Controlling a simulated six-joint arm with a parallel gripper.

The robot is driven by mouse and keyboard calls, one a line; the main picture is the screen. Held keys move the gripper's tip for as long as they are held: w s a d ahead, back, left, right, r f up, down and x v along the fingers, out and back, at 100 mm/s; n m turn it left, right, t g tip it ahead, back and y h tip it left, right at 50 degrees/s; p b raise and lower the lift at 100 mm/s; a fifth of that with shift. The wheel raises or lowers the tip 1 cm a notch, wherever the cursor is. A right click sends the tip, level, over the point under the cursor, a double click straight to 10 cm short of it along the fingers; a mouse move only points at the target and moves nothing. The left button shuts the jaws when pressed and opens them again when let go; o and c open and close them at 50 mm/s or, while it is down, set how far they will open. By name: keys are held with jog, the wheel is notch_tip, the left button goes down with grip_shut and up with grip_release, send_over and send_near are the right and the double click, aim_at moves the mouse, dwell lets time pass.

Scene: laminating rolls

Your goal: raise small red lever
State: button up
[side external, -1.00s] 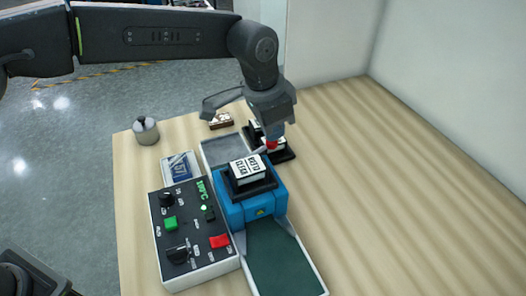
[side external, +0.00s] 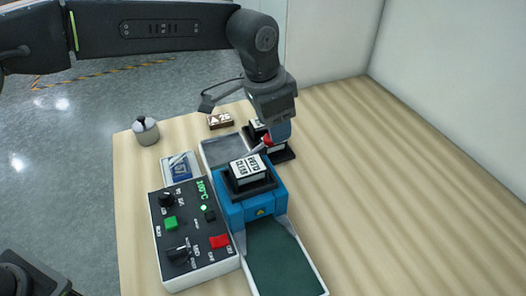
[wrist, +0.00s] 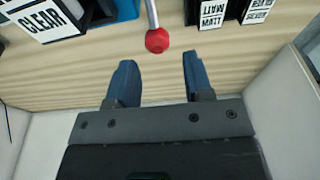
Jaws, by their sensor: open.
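The small red lever is a red ball knob (wrist: 157,40) on a thin metal rod, seen ahead of my fingertips in the wrist view. In the side view the red knob (side external: 268,140) shows beside the blue laminator (side external: 255,207), just under my gripper (side external: 277,137). In the wrist view my gripper (wrist: 158,75) is open, its two blue fingers apart with nothing between them. The knob lies just beyond the fingertips, about midway across the gap, and looks apart from them. The lever's rod is mostly hidden in the side view.
A roll block labelled CLEAR (wrist: 42,18) sits at the wrist view's upper left, and blocks labelled MATT (wrist: 212,12) at the upper right. A control box (side external: 193,235) with knobs and buttons stands left of the laminator. The wooden table (side external: 360,180) is clear to the right.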

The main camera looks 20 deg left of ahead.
jog(key=shift+r, duration=2.2)
jog(key=shift+a+r, duration=0.1)
jog(key=s+a+r+n+t, duration=0.15)
jog(key=s+a+r, duration=0.25)
jog(key=a, duration=0.4)
jog(key=s+a+r+n+t, duration=0.1)
jog(key=s+a+r+n, duration=0.25)
jog(key=a, duration=0.55)
jog(key=s+a+f+n, duration=0.2)
jog(key=s+a+f, duration=0.1)
jog(key=s+a, duration=0.3)
jog(key=s+a+f+n+t+y, duration=0.1)
jog(key=s+a+f, duration=0.3)
jog(key=s, duration=0.7)
jog(key=a+n, duration=0.1)
jog(key=a, duration=0.1)
jog(key=shift+s+a+f+y, duration=0.2)
jog(key=shift+a+y, duration=0.1)
jog(key=shift+a, duration=0.05)
